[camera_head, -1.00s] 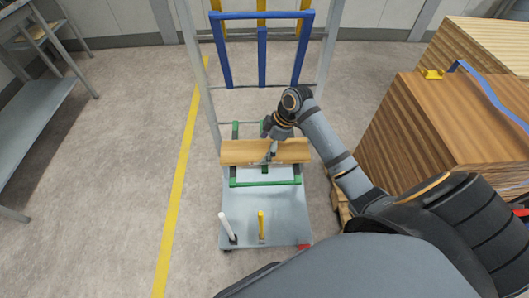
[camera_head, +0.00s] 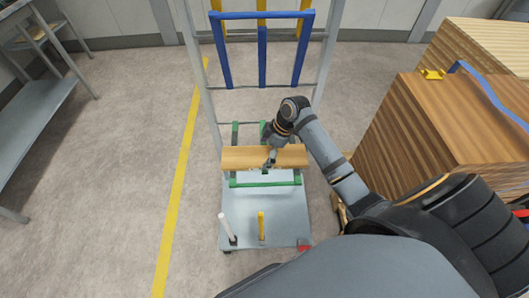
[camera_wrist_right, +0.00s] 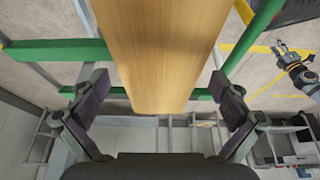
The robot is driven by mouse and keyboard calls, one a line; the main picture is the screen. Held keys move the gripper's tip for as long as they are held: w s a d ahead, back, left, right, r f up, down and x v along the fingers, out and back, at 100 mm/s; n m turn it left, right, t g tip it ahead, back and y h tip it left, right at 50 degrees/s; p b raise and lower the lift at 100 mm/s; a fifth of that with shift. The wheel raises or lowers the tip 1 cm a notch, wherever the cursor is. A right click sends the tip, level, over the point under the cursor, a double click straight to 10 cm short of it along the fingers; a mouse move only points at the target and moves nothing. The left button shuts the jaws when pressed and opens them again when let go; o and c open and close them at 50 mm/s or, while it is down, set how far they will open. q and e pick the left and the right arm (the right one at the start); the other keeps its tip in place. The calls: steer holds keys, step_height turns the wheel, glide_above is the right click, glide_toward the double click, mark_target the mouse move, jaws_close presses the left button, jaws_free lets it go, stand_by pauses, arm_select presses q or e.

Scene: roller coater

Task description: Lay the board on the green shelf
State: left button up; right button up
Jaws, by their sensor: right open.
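The board (camera_head: 240,157) is light brown wood and lies crosswise over the bars of the green shelf (camera_head: 250,184) on a grey rack. In the right wrist view the board (camera_wrist_right: 165,50) runs away from me above the green bars (camera_wrist_right: 50,50). My right gripper (camera_head: 270,158) is at the middle of the board in the head view. In the right wrist view its fingers (camera_wrist_right: 160,92) are open, one on each side of the board with gaps between. The exact contact between board and bars cannot be told.
Blue bars (camera_head: 262,57) and yellow bars stand higher on the rack. The grey rack base (camera_head: 280,215) carries a white post and a yellow post. Stacked wood (camera_head: 440,120) stands at the right. A grey workbench (camera_head: 35,115) is at the left, with open floor between.

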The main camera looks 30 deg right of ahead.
steer(key=p+v, duration=0.1)
steer(key=v, duration=1.1)
steer(key=shift+f, duration=0.1)
